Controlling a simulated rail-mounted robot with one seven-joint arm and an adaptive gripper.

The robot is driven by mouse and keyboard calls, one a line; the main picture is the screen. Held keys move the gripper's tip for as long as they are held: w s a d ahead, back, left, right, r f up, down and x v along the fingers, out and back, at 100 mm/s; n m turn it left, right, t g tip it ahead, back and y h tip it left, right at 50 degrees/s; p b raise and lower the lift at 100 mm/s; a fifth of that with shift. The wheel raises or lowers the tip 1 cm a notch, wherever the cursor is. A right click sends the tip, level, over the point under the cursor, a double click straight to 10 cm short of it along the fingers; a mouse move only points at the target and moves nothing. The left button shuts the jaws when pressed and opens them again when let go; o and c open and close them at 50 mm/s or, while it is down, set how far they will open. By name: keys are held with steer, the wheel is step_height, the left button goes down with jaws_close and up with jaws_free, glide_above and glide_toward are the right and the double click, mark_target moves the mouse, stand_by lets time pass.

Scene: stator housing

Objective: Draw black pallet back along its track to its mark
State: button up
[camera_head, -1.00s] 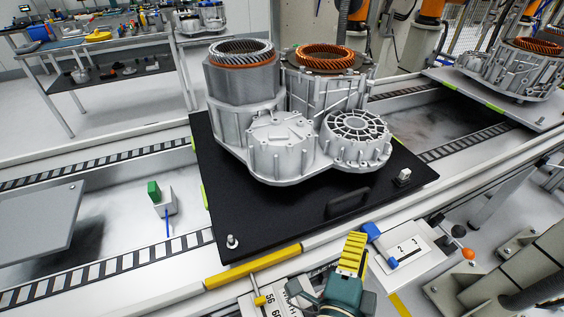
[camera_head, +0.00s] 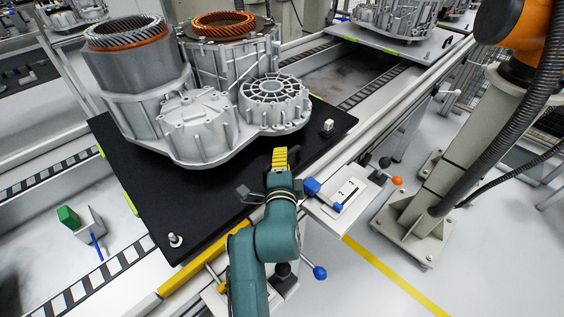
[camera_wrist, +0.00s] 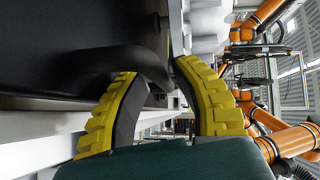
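The black pallet (camera_head: 205,215) lies on the track and carries a grey metal housing (camera_head: 200,125) with copper-coloured windings. A black bar handle (camera_wrist: 95,62) stands on its front part; in the head view my gripper mostly hides it. My gripper (camera_head: 280,158) is over the pallet's front edge at the handle. In the wrist view my gripper (camera_wrist: 157,70) has its two yellow fingers apart, with the handle's curved end close by them. I cannot tell whether they touch it. Which mark is meant is unclear; a yellow bar (camera_head: 203,258) lies along the rail by the pallet's front edge.
A white plate (camera_head: 340,193) with numbers and a blue block sits right of my arm. A stop with a green block (camera_head: 68,215) stands left of the pallet. Another loaded pallet (camera_head: 395,42) is further along the track. Bare track lies between the pallets.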

steer(key=shift+w+f, duration=0.1)
steer(key=shift+w, duration=0.5)
jaws_close()
steer(key=shift+s, duration=0.1)
